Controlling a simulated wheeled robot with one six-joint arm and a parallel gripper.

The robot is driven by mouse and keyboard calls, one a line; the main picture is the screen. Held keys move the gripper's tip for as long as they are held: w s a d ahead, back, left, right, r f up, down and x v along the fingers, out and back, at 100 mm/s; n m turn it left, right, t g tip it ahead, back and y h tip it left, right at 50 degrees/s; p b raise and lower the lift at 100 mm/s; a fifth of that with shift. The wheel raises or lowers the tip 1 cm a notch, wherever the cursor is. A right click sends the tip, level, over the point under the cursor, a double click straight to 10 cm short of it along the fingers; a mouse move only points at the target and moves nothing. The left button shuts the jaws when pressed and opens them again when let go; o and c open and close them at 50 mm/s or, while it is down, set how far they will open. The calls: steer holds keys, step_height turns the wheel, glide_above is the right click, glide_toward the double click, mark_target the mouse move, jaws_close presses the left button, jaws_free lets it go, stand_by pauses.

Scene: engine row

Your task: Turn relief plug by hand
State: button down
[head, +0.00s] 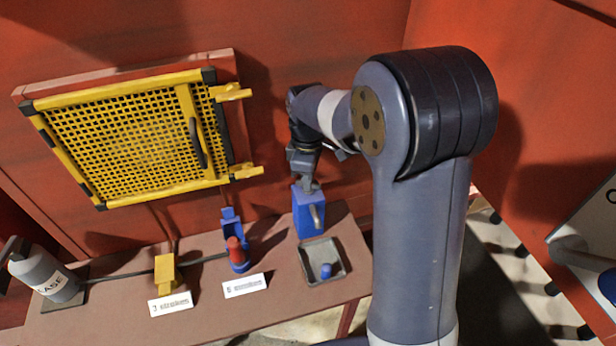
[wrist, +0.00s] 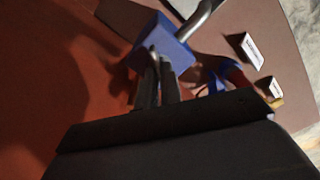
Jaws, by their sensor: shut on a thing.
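A blue block (head: 309,213) with a short grey metal spout (head: 315,216) stands near the back right of the bench. It also shows in the wrist view (wrist: 180,62), with its spout (wrist: 196,20) pointing up and right. My gripper (head: 308,186) reaches down to the top of this block. In the wrist view my gripper's (wrist: 159,68) two dark fingers are close together at the block's face, shut on a small part there. That part appears to be the relief plug, mostly hidden between the fingertips. I cannot make out its turned angle.
A grey tray (head: 340,258) holding a small blue piece (head: 326,271) sits before the block. A red-topped blue fitting (head: 237,254), yellow block (head: 165,272), white labels and grey bottle (head: 45,275) stand leftward. A yellow mesh guard (head: 130,140) hangs behind.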

steer(key=n, duration=0.6)
steer(key=shift+s+f, duration=0.1)
stand_by(0.5)
steer(key=shift+f, duration=0.1)
steer(key=c, duration=1.6)
jaws_free()
steer(key=shift+r, duration=0.6)
step_height(320, 180, up, 10)
steer(key=shift+f+b, duration=0.15)
steer(key=shift+b, duration=0.15)
